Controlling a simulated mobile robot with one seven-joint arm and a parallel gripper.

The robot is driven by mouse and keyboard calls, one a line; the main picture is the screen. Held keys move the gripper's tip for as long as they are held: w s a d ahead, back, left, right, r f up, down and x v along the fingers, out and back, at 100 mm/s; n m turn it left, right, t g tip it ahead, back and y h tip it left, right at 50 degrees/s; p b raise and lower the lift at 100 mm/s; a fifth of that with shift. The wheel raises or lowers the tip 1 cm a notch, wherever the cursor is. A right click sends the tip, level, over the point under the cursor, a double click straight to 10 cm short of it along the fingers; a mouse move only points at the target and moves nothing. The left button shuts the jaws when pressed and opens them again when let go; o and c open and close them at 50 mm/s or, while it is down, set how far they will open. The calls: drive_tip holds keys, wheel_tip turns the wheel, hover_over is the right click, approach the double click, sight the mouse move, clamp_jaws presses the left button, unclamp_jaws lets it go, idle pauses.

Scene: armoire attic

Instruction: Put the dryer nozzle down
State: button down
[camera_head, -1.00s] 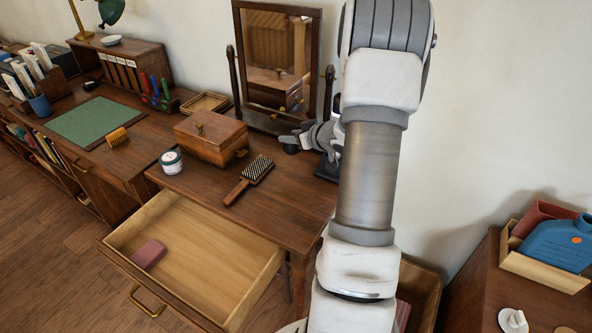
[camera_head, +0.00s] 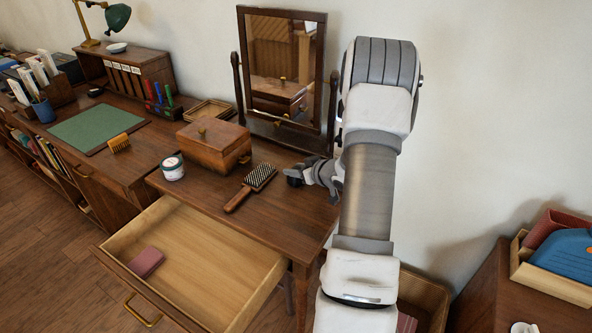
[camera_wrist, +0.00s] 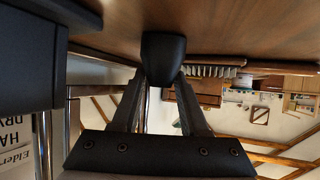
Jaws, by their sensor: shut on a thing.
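The dryer nozzle (camera_wrist: 163,58) is a small dark piece. My gripper (camera_wrist: 160,82) is shut on it in the wrist view, which shows the scene upside down. In the head view my gripper (camera_head: 308,174) is low over the right part of the dressing table (camera_head: 215,204), right of the hairbrush (camera_head: 251,187). The nozzle (camera_head: 293,178) shows there as a dark tip at the fingers' left end. It is at or very close to the tabletop; I cannot tell whether it touches.
A mirror (camera_head: 284,73), wooden box (camera_head: 213,146) and jar (camera_head: 172,167) stand on the table. The drawer (camera_head: 205,261) is open with a pink block (camera_head: 147,262) inside. Bare tabletop lies in front of my gripper. A dark boxy object (camera_wrist: 28,78) is close in the wrist view.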

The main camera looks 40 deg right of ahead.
drive_tip(key=shift+f, duration=0.2)
drive_tip(key=shift+c, duration=2.1)
unclamp_jaws()
drive_tip(key=shift+r, duration=0.1)
drive_tip(key=shift+s+r, duration=0.25)
drive_tip(key=shift+r, duration=0.1)
drive_tip(key=p+v, duration=0.2)
drive_tip(key=v, duration=0.9)
drive_tip(key=shift+s+p, duration=0.25)
drive_tip(key=shift+p, duration=0.1)
